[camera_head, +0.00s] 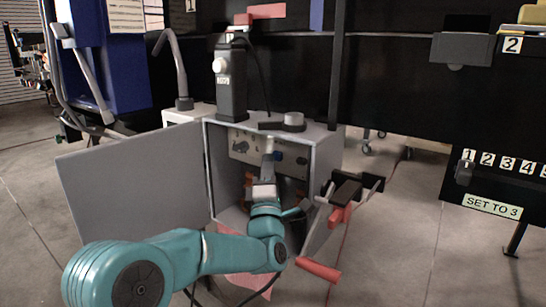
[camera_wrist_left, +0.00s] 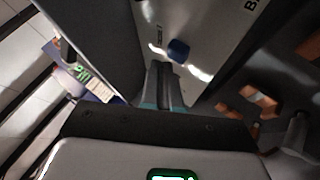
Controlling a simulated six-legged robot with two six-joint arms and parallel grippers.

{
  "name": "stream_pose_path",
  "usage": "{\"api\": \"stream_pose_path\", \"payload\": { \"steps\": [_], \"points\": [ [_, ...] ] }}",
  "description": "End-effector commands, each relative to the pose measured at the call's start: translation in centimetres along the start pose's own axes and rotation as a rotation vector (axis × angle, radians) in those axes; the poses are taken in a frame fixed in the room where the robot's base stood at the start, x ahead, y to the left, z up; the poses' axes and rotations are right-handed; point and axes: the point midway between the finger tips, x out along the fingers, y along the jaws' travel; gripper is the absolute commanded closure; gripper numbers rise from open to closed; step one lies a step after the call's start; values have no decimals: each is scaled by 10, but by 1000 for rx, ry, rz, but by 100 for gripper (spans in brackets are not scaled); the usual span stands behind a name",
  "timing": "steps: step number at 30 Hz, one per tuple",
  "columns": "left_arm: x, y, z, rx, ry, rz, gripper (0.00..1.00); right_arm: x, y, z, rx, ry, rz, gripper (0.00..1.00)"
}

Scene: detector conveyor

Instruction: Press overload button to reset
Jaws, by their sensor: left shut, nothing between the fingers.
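A grey open-fronted box (camera_head: 330,150) stands in the middle of the head view, with a control panel (camera_head: 240,147) inside near its top. My left gripper (camera_head: 268,148) reaches into the box, with its tips close in front of this panel. In the left wrist view the gripper (camera_wrist_left: 163,75) is shut and empty. A blue button (camera_wrist_left: 178,50) sits on the pale panel (camera_wrist_left: 205,30) just beyond and slightly right of the fingertips. Contact between tips and button cannot be told. The panel lettering is only partly legible. My right gripper is in neither view.
The box's open door (camera_head: 130,180) spreads to the left of my arm. A lever with a red handle (camera_head: 318,269) juts out at the box's right side. A black device (camera_head: 231,80) stands on the box top. Orange parts (camera_wrist_left: 262,102) lie deeper inside.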

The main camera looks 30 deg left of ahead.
Motion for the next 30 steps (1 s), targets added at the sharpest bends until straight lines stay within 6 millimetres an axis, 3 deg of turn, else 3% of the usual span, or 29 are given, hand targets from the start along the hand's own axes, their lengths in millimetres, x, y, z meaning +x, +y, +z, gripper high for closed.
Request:
{"api": "stream_pose_path", "payload": {
  "steps": [30],
  "points": [
    [10,1,8,1,3,4,100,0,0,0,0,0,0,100]
  ]
}}
